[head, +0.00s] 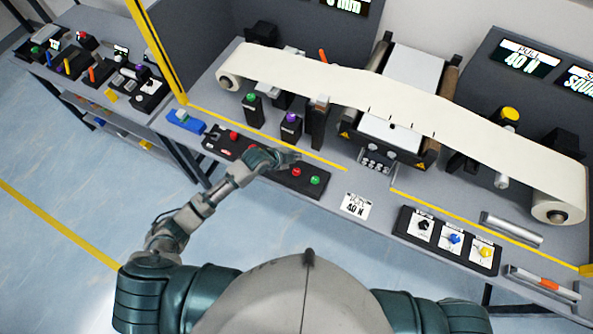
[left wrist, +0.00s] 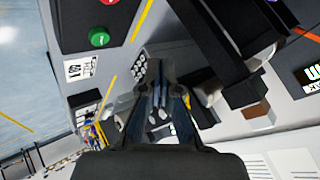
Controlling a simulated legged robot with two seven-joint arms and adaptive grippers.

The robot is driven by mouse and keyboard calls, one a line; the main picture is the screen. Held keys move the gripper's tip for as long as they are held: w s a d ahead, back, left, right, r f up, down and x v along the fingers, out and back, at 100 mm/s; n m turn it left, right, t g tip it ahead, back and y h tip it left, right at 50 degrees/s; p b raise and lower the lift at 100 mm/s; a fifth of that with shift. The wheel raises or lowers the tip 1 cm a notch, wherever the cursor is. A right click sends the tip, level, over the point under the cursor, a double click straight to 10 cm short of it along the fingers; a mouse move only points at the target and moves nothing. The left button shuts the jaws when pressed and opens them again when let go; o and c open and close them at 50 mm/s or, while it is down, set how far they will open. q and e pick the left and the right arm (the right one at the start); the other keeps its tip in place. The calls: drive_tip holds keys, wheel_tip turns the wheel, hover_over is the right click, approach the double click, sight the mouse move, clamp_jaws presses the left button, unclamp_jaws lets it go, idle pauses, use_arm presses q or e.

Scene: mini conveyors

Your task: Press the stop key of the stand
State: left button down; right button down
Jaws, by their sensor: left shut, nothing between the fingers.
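A long black control panel (head: 283,183) lies on the front of the bench. At its right end are a red button (head: 297,171) and a green button (head: 315,180). In the left wrist view, the green button (left wrist: 99,37) is at the upper left and the red button (left wrist: 108,2) is cut by the top edge. My left gripper (head: 293,157) is shut and empty, above the panel's back edge, just behind and left of the red button. Its fingers also show in the left wrist view (left wrist: 154,70). My arm hides the panel's middle. My right gripper is out of view.
A paper web (head: 300,78) runs over rollers behind the panel. Posts with a green knob (head: 251,98) and a purple knob (head: 291,117) stand close behind my gripper.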

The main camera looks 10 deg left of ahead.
use_arm(q)
drive_tip(key=b, duration=0.5)
hover_over(295, 172)
wheel_tip(295, 172, down, 7)
drive_tip(key=shift+r, duration=0.15)
drive_tip(key=shift+f+b, duration=0.5)
drive_tip(key=shift+f, duration=0.35)
drive_tip(key=shift+f, duration=0.3)
drive_tip(key=shift+f, duration=0.5)
idle(0.8)
idle(0.3)
drive_tip(key=shift+r+p, duration=0.7)
drive_tip(key=shift+r, duration=0.2)
